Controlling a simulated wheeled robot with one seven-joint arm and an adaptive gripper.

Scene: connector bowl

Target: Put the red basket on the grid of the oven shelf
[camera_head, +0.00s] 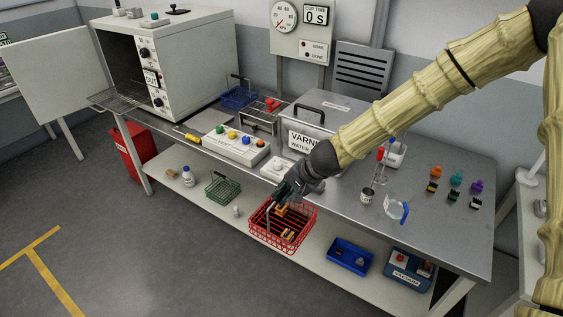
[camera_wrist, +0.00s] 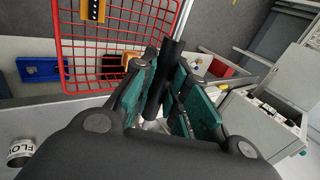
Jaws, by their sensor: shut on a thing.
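The red wire basket (camera_head: 285,240) hangs from my gripper (camera_head: 287,188) in front of the bench's front edge. In the wrist view, the basket (camera_wrist: 62,55) fills the top left. My gripper (camera_wrist: 167,85) is shut on its upright handle, a metal rod with a black grip (camera_wrist: 171,58). Small orange and black parts (camera_head: 281,210) lie in the basket. The white oven (camera_head: 200,62) stands at the left end of the bench with its door (camera_head: 55,62) swung open. Its wire grid shelf (camera_head: 118,98) sticks out of the front and looks bare.
A button box (camera_head: 236,146), a blue basket (camera_head: 238,98) and a metal rack (camera_head: 262,118) stand on the bench between basket and oven. A varnish tank (camera_head: 312,128) is behind my gripper. A green basket (camera_head: 223,188) is on the lower shelf. Floor is clear in front.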

